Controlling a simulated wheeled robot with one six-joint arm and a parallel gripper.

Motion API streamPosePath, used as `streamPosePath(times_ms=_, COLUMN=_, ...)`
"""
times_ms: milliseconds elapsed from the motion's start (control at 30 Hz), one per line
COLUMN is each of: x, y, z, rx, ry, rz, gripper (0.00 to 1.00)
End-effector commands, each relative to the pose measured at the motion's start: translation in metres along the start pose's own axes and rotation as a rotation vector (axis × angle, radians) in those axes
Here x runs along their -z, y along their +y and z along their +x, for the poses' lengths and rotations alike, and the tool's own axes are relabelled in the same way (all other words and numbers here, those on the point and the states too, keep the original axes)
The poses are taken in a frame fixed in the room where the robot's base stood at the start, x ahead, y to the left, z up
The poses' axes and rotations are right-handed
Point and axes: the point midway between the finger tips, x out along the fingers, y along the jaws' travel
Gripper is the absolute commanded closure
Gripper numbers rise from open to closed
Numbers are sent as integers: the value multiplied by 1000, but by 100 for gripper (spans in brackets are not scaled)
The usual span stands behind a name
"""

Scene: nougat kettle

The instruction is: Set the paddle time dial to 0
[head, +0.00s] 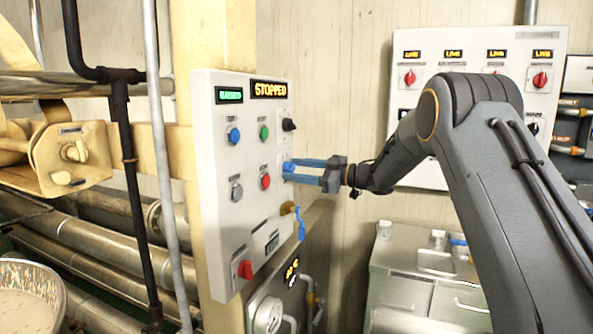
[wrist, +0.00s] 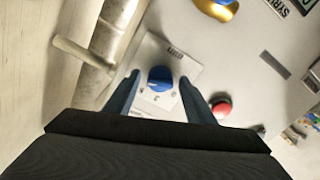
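The blue dial (wrist: 160,78) sits on a pale square plate with small marks on the grey-white control panel (head: 213,140). I take it as the paddle time dial, but its label and pointer setting are too small to read. My gripper (wrist: 160,79) is open, with one blue finger on each side of the dial and a small gap showing on both sides. In the head view my gripper (head: 290,169) reaches the panel's right side from the right, and its fingers largely hide the dial there.
A red button (wrist: 221,105) is close beside one finger; it also shows in the head view (head: 265,181). A black knob (head: 289,125) is above my gripper, and a brass-and-blue valve (head: 291,209) below. The panel display (head: 269,90) reads STOPPED. A red switch (head: 245,269) is low on the panel.

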Motion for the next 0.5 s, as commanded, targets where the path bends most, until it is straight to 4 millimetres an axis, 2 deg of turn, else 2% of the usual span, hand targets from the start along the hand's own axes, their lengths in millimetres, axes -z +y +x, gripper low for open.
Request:
streamPosePath(times_ms=33, x=0, y=0, z=0, rx=0, ry=0, rz=0, gripper=60)
streamPosePath(times_ms=200, x=0, y=0, z=0, rx=0, ry=0, rz=0, gripper=88)
streamPosePath(times_ms=500, x=-1, y=0, z=0, rx=-1, ry=0, rz=-31, gripper=90)
